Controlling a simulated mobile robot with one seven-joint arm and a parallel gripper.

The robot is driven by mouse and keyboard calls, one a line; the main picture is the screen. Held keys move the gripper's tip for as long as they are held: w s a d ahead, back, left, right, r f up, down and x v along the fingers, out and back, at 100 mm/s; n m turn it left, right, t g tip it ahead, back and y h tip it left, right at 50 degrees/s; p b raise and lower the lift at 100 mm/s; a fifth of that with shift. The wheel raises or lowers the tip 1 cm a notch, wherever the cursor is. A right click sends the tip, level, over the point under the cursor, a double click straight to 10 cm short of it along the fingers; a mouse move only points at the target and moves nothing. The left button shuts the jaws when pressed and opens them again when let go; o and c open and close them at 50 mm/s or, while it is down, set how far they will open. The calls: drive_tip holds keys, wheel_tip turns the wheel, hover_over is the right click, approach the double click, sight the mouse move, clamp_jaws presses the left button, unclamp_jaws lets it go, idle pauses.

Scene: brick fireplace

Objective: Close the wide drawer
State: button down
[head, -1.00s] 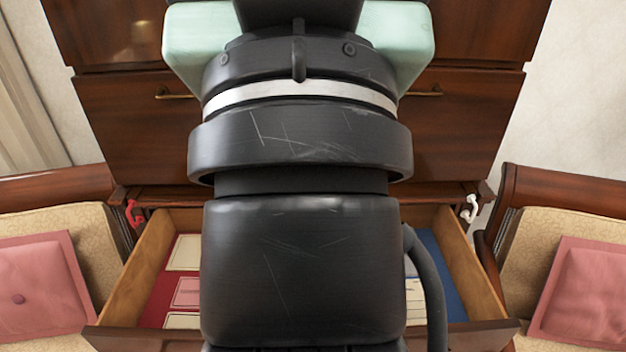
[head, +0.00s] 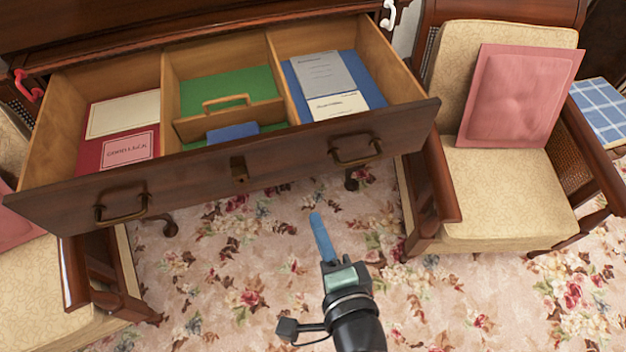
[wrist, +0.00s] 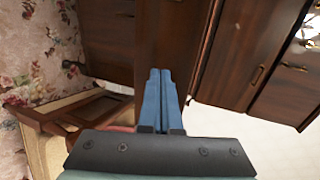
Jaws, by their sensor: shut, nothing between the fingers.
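The wide drawer (head: 292,155) of a dark wooden cabinet is pulled far out in the head view. Its front has two brass bail handles, a left one (head: 122,208) and a right one (head: 355,150), with a keyhole plate between. Inside are a green divided middle section and several booklets and cards. My gripper (head: 316,218) has blue fingers, shut and empty. In the head view it appears below the drawer front, right of its middle, apart from it. In the wrist view the shut fingers (wrist: 159,75) point toward dark wood panels; I cannot tell which panel belongs to the drawer.
A cushioned armchair (head: 510,190) stands close on the right, another (head: 75,285) on the left near the drawer's corner. A red hook (head: 27,88) and a white hook (head: 388,15) flank the drawer. Flowered carpet (head: 235,270) lies open between the chairs.

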sight(293, 162)
drive_tip(key=x, duration=0.4)
drive_tip(key=p+x, duration=0.1)
drive_tip(key=x, duration=0.8)
drive_tip(key=shift+w+a+r, duration=0.2)
drive_tip(key=shift+w, duration=0.25)
